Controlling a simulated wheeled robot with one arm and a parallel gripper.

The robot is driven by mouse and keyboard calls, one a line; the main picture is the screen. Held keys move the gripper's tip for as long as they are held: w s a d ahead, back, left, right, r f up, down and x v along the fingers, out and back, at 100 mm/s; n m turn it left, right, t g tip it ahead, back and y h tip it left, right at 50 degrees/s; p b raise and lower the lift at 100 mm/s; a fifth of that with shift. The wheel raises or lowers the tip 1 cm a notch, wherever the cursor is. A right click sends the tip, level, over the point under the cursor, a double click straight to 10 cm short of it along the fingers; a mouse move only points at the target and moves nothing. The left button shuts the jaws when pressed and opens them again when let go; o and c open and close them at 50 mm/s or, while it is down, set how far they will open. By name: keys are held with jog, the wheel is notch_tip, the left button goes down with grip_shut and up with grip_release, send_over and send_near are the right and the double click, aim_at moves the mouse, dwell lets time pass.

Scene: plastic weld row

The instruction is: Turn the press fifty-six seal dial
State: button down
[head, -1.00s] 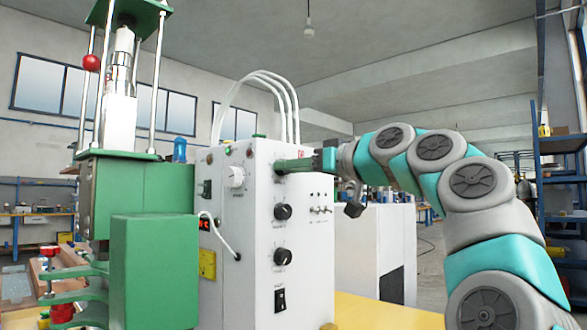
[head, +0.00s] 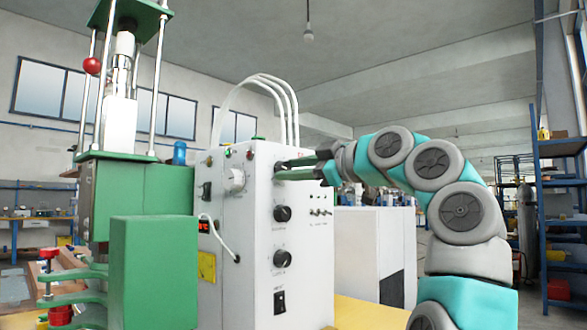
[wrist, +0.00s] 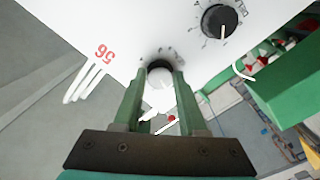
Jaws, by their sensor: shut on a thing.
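The press fifty-six seal dial (wrist: 159,67) is a dark round knob on the white front of a control box (head: 305,240). In the wrist view it sits between the fingertips of my gripper (wrist: 158,76), with scale marks around it and a red "56" to its left. My gripper (head: 292,169) is shut on the dial. In the head view the fingers reach the upper part of the box front from the right and hide the dial.
Two more dark dials (head: 283,213) (head: 282,258) and a rocker switch (head: 280,301) lie below on the same face, with toggle switches (head: 320,212) to their right. A green press (head: 150,260) stands at left. White hoses (head: 275,90) rise behind the box.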

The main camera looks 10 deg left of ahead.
jog(key=shift+n, duration=0.6)
jog(key=shift+c, duration=2.4)
grip_release()
jog(key=shift+s+d, duration=0.1)
jog(key=b+v, duration=0.1)
jog(key=v, duration=0.6)
jog(key=shift+d+b, duration=0.25)
jog(key=shift+b, duration=0.05)
jog(key=shift+s, duration=0.1)
